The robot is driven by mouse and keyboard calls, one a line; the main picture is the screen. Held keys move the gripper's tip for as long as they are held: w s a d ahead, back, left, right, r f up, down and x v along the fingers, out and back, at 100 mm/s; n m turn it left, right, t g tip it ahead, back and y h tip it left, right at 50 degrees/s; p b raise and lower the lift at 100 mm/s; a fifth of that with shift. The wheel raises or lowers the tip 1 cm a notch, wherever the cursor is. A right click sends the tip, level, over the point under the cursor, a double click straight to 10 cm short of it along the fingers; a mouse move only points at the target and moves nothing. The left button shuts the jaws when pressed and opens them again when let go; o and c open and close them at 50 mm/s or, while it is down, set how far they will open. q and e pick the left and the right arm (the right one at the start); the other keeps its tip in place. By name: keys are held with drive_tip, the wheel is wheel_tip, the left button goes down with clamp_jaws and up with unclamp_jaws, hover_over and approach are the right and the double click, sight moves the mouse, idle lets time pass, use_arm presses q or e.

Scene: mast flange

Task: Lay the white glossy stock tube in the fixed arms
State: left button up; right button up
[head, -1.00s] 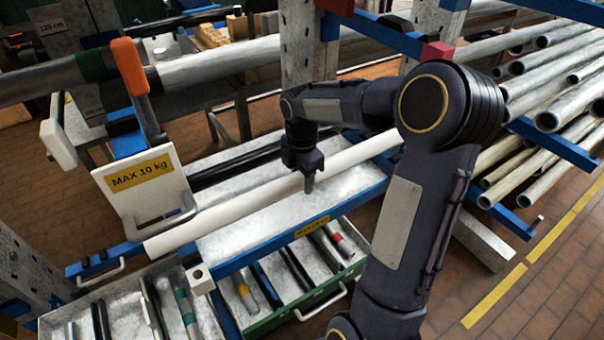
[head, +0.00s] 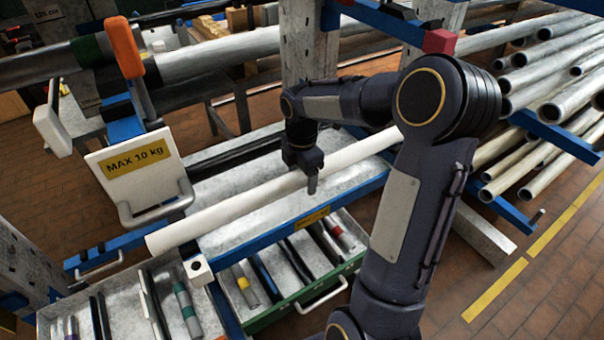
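The white glossy tube (head: 235,202) runs slantwise from lower left to upper right above a grey tray (head: 262,228). Its left end reaches past the tray, near the blue rail; its right end is hidden behind my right arm. My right gripper (head: 312,182) points down on the tube's middle and appears shut on it; the far finger is hidden. A blue arm (head: 122,122) with an orange-tipped lever stands at left, and another blue arm (head: 385,32) with a red end block reaches forward at upper right. Which arms are the fixed ones is not clear. My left gripper is not in view.
A white "MAX 10 kg" plate (head: 142,178) with a grey hook hangs close to the tube's left part. A grey upright post (head: 308,55) stands behind. Open drawers (head: 305,308) with short tubes lie below. Several long metal tubes (head: 545,75) fill the right rack.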

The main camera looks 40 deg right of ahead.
wheel_tip(320, 180, up, 8)
drive_tip(key=shift+f+p, duration=0.1)
drive_tip(key=shift+p, duration=0.25)
idle(0.4)
idle(0.5)
drive_tip(key=s+a+r+m+t+y+p, duration=0.1)
drive_tip(key=s+a+m+t+y, duration=0.1)
drive_tip(key=s+a+m, duration=0.6)
drive_tip(key=s+a+r+m+t+y+p, duration=0.1)
drive_tip(key=s+a+m+t+p, duration=0.1)
drive_tip(key=s+a+m, duration=0.6)
drive_tip(key=s+m+t, duration=0.1)
drive_tip(key=s+m, duration=0.1)
drive_tip(key=s, duration=0.1)
drive_tip(key=shift+s+r+m+t+y, duration=0.2)
drive_tip(key=shift+r+m+t+y, duration=0.1)
drive_tip(key=shift+r+y, duration=0.1)
drive_tip(key=shift+d, duration=0.1)
drive_tip(key=shift+c, duration=0.3)
